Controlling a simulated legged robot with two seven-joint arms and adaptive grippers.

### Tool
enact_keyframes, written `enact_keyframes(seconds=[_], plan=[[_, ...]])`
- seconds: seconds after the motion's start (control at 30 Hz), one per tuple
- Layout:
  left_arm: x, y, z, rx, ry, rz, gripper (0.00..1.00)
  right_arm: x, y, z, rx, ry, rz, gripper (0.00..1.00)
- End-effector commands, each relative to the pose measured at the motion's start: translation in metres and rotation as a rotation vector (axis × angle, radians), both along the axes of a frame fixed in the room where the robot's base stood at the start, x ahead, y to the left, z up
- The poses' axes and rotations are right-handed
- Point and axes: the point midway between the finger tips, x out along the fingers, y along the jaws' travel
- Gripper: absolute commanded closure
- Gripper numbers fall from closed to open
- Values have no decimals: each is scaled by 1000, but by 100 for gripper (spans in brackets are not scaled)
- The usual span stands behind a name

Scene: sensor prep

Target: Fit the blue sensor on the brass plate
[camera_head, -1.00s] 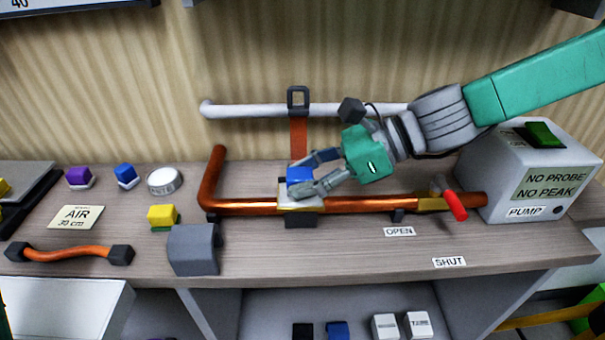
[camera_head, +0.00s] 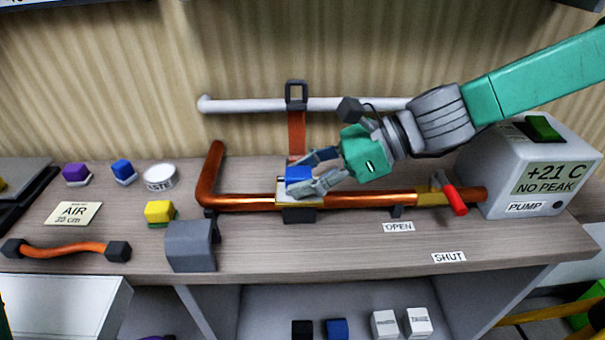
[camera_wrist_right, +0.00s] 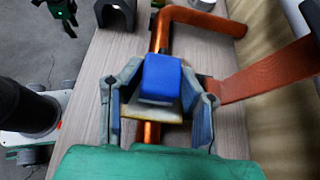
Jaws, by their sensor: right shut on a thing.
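The blue sensor (camera_head: 298,174) sits on the brass plate (camera_head: 298,202), which is on the copper pipe (camera_head: 250,202). My right gripper (camera_head: 312,174) is shut on the sensor, one finger on each side. In the right wrist view the blue sensor (camera_wrist_right: 162,78) stands upright between the fingers of my right gripper (camera_wrist_right: 160,88). The edge of the plate (camera_wrist_right: 150,113) shows beneath it. The sensor's underside and its contact with the plate are hidden.
The pump box (camera_head: 530,170) reads "+21 C, NO PEAK". A red-handled valve (camera_head: 455,200) is on the pipe. An orange strap (camera_head: 297,132) hangs behind. Purple (camera_head: 76,174), another blue (camera_head: 122,172) and yellow (camera_head: 160,212) sensors, a paste tin (camera_head: 160,177) and a grey cover (camera_head: 190,246) stand left.

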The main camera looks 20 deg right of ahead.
Motion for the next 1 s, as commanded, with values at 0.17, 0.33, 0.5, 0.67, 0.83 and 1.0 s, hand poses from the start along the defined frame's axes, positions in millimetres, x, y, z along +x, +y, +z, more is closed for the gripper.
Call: enact_keyframes(seconds=[0.17, 0.33, 0.5, 0.67, 0.83, 1.0], plan=[[0, 0, -1, 0, 0, 0, 57, 0, 0, -2, 0, 0, 0, 100], [0, 0, -1, 0, 0, 0, 57, 0, 0, -2, 0, 0, 0, 100], [0, 0, -1, 0, 0, 0, 57, 0, 0, -2, 0, 0, -1, 46], [0, 0, -1, 0, 0, 0, 57, 1, 0, -2, 0, -1, -2, 35], [0, 0, -1, 0, 0, 0, 57, 3, -1, -2, -1, -3, -5, 28], [0, 0, -1, 0, 0, 0, 57, 3, -2, -2, -2, -3, -6, 28]])
